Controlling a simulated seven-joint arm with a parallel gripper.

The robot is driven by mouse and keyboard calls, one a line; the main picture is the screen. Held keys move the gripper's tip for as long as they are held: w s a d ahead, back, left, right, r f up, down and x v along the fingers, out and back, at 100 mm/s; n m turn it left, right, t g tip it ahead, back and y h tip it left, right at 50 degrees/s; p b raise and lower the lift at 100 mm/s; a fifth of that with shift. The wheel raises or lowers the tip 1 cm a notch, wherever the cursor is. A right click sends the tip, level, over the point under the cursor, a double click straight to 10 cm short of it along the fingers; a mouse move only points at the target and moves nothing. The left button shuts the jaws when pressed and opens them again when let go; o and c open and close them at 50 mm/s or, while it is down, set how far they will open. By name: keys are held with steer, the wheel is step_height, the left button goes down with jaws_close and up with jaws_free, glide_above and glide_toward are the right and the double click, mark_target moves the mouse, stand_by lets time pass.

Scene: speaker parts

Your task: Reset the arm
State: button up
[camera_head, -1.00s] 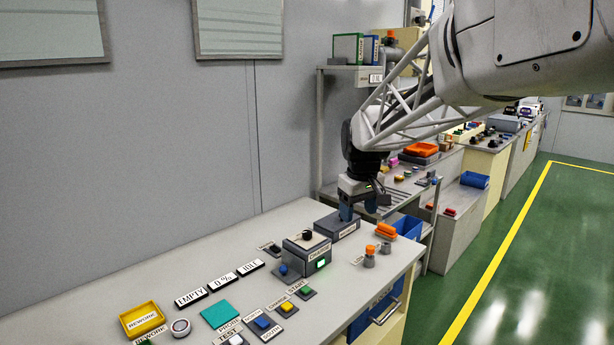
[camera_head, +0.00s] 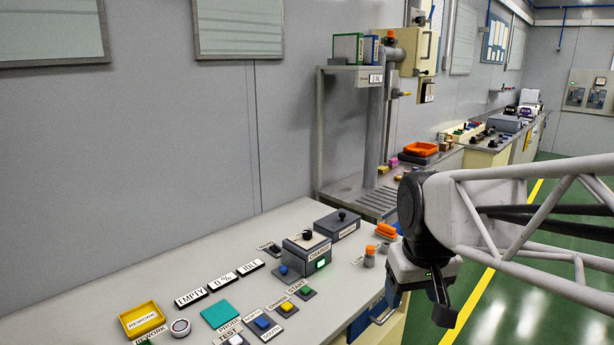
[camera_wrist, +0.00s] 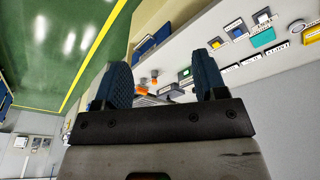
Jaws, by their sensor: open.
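My gripper (camera_head: 440,285) hangs off the right front edge of the bench (camera_head: 150,278), over the aisle side, in the head view. In the wrist view my gripper (camera_wrist: 165,85) shows two blue fingers well apart with nothing held between them. The grey charger box (camera_head: 306,254) with a green light stands on the bench, left of my gripper. A dark grey box with a black knob (camera_head: 337,226) stands behind it. The arm link runs from the right edge of the head view to the wrist.
On the bench lie a yellow rework tray (camera_head: 142,318), a teal pad (camera_head: 220,314), label plates (camera_head: 222,282), several buttons (camera_head: 262,322) and small orange-topped parts (camera_head: 370,252). A shelf post (camera_head: 375,130) stands behind. The green floor at right is open.

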steer(key=s+d+f+m, duration=0.1)
steer(key=s+f, duration=0.3)
steer(key=s, duration=0.6)
steer(key=shift+f+m, duration=0.15)
steer(key=shift+m, duration=0.15)
steer(key=shift+c, duration=0.4)
stand_by(0.8)
